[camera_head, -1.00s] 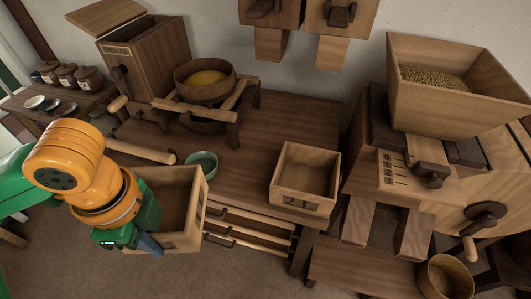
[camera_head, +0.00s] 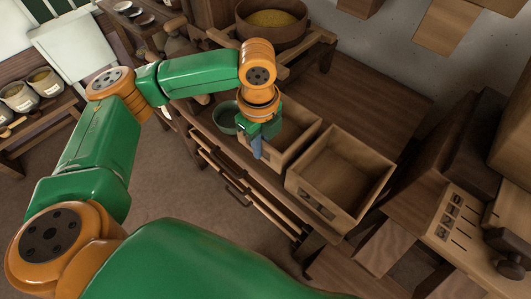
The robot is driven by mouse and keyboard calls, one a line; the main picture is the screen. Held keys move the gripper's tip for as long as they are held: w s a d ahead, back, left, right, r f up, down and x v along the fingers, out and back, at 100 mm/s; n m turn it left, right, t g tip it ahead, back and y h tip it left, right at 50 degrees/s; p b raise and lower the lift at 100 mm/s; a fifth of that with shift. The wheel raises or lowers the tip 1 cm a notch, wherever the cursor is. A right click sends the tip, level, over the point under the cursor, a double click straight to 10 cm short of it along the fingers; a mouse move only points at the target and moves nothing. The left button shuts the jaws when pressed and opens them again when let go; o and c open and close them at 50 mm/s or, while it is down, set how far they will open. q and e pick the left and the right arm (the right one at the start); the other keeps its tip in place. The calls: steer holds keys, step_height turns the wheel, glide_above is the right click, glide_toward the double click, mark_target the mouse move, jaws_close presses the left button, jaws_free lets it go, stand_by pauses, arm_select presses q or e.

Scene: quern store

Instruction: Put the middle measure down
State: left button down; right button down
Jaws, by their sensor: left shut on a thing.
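The middle measure, an open wooden box (camera_head: 299,145), is at the table's front edge in the head view, right of the green bowl. My left gripper (camera_head: 260,146) is shut on its near-left wall. The box looks level and low over the table top (camera_head: 350,95); I cannot tell whether its base touches. The gripper and forearm hide part of its near side. A second open wooden box (camera_head: 340,172) stands close on its right, with a marking on its front. My right gripper is not in view.
A green bowl (camera_head: 226,117) sits just left of the held box. A round tub of yellow grain (camera_head: 272,22) stands on a wooden frame behind. A wooden machine with a marked panel (camera_head: 455,215) is at the right. The table behind the boxes is clear.

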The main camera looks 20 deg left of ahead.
arm_select(q)
steer(key=shift+w+d+f, duration=0.15)
steer(key=shift+w+f, duration=0.2)
steer(key=shift+f, duration=0.1)
steer(key=f, duration=0.3)
steer(key=shift+w+f, duration=0.25)
steer(key=shift+f, duration=0.05)
steer(key=c, duration=1.4)
jaws_free()
steer(key=shift+f, duration=0.1)
steer(key=o, duration=0.4)
steer(key=shift+o, duration=0.2)
